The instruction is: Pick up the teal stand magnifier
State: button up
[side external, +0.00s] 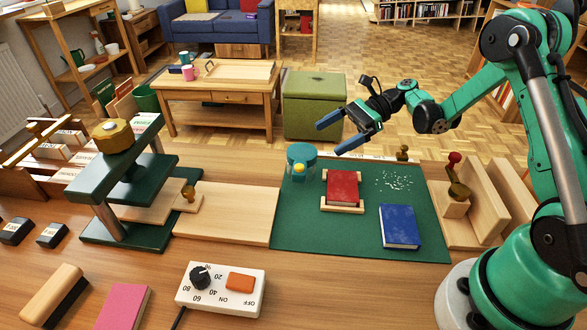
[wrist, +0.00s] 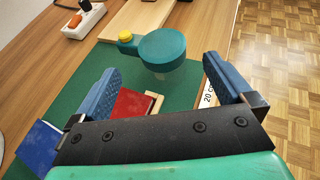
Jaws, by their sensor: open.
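The teal stand magnifier (side external: 301,158) stands at the back left corner of the green mat (side external: 290,236) in the side view. It has a round teal top, a clear lower part and a yellow knob. In the wrist view the magnifier (wrist: 162,50) lies ahead of the fingers, between their lines, with its yellow knob on the left. My gripper (side external: 336,131) is open and empty, above and to the right of the magnifier in the side view. Its blue fingers (wrist: 168,88) are spread wide in the wrist view and do not touch it.
A red book (side external: 342,186) on a wooden cradle and a blue book (side external: 399,226) lie on the mat. A green book press (side external: 125,180) stands left. A ruler (wrist: 210,90) lies along the table edge. A white switch box (side external: 221,288) is at the front.

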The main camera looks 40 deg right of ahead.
aim_at(306, 150)
jog(key=shift+x, duration=2.7)
jog(key=c, duration=1.3)
